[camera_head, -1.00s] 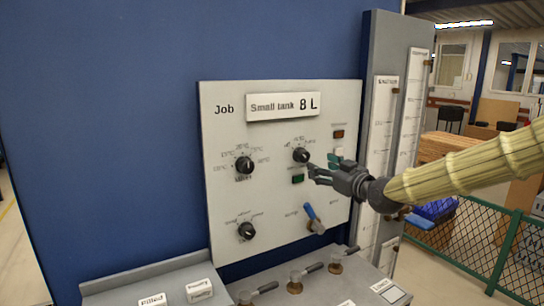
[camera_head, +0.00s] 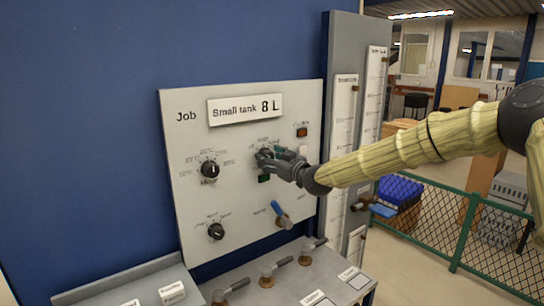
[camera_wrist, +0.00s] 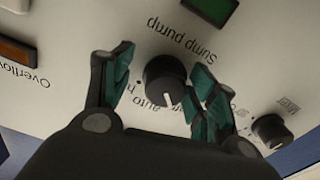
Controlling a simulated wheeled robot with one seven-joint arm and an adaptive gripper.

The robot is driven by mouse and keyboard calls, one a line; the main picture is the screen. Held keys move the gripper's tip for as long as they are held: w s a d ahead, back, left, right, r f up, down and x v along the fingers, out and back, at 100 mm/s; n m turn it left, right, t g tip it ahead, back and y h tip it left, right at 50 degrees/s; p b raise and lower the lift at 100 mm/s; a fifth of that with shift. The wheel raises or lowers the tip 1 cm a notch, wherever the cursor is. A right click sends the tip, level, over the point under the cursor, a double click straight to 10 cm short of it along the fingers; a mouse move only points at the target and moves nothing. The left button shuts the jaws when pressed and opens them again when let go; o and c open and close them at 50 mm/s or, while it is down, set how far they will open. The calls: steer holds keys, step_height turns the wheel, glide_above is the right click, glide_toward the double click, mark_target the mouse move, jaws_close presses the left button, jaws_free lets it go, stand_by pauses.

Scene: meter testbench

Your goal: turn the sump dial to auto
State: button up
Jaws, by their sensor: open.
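The sump dial (camera_wrist: 165,80) is a round black knob with a white pointer line, under the upside-down words "Sump pump" in the wrist view. Its pointer faces the lower part of the picture, close to the "auto" lettering; the exact setting is hard to tell. A gap shows at the left finger; the right pads are very near the knob, and contact is unclear. In the head view my gripper (camera_head: 263,157) hides the dial.
The pale panel (camera_head: 180,120) also carries an upper-left dial (camera_head: 210,169), a lower-left dial (camera_head: 216,231) and a blue lever (camera_head: 281,214). A green indicator (camera_wrist: 212,8) and an orange one (camera_wrist: 17,51) flank the sump dial. Small valves (camera_head: 267,275) stand on the ledge below.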

steer(key=shift+a, duration=0.6)
steer(key=shift+s+r, duration=0.15)
steer(key=shift+s, duration=0.05)
steer(key=shift+w+d, duration=0.1)
steer(key=shift+d, duration=0.3)
steer(key=c, duration=0.9)
steer(key=shift+a, duration=0.1)
steer(key=shift+c, duration=0.5)
